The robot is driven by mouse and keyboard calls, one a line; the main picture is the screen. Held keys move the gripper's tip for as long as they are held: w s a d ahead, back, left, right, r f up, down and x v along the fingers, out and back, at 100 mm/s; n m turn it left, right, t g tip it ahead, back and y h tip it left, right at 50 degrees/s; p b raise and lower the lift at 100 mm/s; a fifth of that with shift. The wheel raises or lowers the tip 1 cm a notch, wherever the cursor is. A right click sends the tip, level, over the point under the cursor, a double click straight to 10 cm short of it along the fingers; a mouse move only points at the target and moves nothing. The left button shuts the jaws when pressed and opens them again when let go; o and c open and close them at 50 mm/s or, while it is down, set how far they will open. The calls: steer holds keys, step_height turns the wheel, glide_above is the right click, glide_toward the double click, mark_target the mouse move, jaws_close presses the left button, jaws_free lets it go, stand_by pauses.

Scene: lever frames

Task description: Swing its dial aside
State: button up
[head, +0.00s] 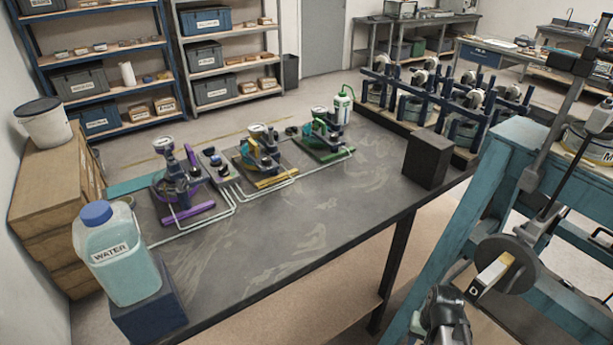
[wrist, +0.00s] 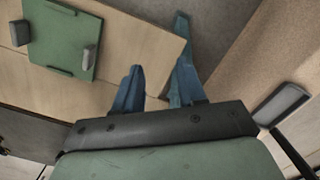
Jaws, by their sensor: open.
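In the head view several small units stand in a row on the dark table: one with purple parts (head: 183,182), one with yellow parts (head: 262,158) and one with green parts (head: 325,137). Each has a small round pale-faced part on top that looks like a dial; their faces are too small to read. Which one the task means I cannot tell. In the wrist view my gripper (wrist: 158,88) shows two blue fingers, apart, with nothing between them. It is over a pale wooden surface (wrist: 140,45), away from any dial that I can make out.
A water jug (head: 118,255) stands on a dark block at the table's near left. A black block (head: 427,161) and a rack of blue posts (head: 455,100) are at the right. A teal frame (head: 490,190) fills the right side. A green plate (wrist: 62,38) shows in the wrist view.

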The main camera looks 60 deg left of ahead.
steer(key=s+a+r+n+t, duration=0.1)
steer(key=s+a+r, duration=0.1)
steer(key=a+r, duration=0.6)
steer(key=s+a+r+n+t, duration=0.1)
steer(key=s+a+r+n, duration=0.1)
steer(key=a+r, duration=0.7)
steer(key=s+a+r+n+t, duration=0.1)
steer(key=s+a+r+n, duration=0.1)
steer(key=a+r, duration=0.7)
steer(key=shift+s+a+r+t, duration=0.1)
steer(key=shift+s+r, duration=0.15)
steer(key=shift+r, duration=0.55)
steer(key=shift+s+r+t, duration=0.1)
steer(key=shift+s+r, duration=0.1)
steer(key=shift+r, duration=0.55)
steer(key=shift+s+a+r+t, duration=0.1)
steer(key=shift+s+r, duration=0.15)
steer(key=shift+r, duration=0.55)
steer(key=s+a+r+n+y, duration=0.2)
steer(key=s+a+r, duration=0.4)
steer(key=a, duration=0.4)
steer(key=n+g+y, duration=0.3)
steer(key=n, duration=0.1)
glide_toward(167, 147)
steer(key=x, duration=0.9)
steer(key=shift+c, duration=0.4)
